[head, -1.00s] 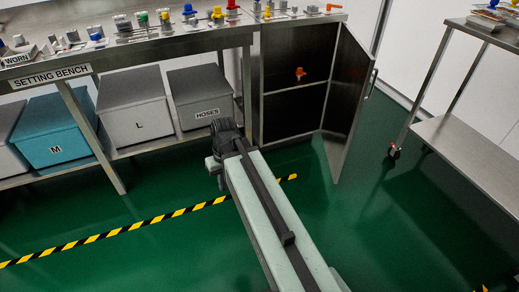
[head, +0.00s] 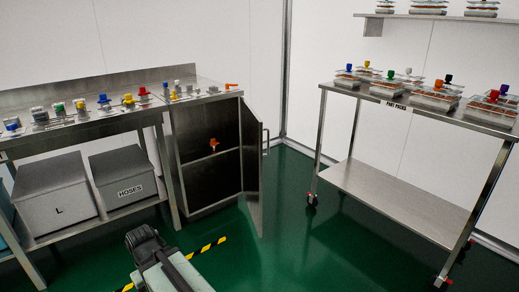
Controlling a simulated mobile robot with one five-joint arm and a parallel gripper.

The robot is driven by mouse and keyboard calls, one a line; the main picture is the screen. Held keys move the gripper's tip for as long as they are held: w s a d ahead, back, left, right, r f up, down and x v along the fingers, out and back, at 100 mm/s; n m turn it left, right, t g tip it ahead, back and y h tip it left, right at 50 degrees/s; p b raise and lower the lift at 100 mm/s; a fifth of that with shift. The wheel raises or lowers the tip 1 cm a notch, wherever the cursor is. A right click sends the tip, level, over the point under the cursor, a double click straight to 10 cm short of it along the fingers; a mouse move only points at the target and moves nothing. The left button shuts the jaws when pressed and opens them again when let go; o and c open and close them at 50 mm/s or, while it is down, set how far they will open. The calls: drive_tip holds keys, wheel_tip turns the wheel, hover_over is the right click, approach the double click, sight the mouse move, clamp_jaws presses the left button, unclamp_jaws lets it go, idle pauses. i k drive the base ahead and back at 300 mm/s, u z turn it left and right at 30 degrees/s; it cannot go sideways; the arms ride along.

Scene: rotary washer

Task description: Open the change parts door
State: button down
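The change parts door (head: 252,165) is the dark panel at the right end of the setting bench (head: 89,122). It stands swung open, with its handle (head: 266,142) on its right edge. The cabinet interior (head: 205,150) shows a shelf and a small orange part (head: 213,144). My gripper (head: 141,236) is low in the head view, in front of the bench and left of the door, apart from both. Its fingers are too dark and foreshortened to tell open from shut.
Grey bins, one marked L (head: 56,195) and one marked HOSES (head: 125,177), sit under the bench. A wheeled steel cart (head: 400,195) with part packs stands at right. A yellow-black floor stripe (head: 207,247) runs by my arm. Green floor is clear between door and cart.

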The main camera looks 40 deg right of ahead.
sight(252, 129)
drive_tip(key=z, duration=0.15)
drive_tip(key=i, duration=1.5)
drive_tip(key=u, duration=0.8)
drive_tip(key=k, duration=0.8)
drive_tip(key=u, duration=0.15)
drive_tip(key=i, duration=0.9)
drive_tip(key=z, duration=0.05)
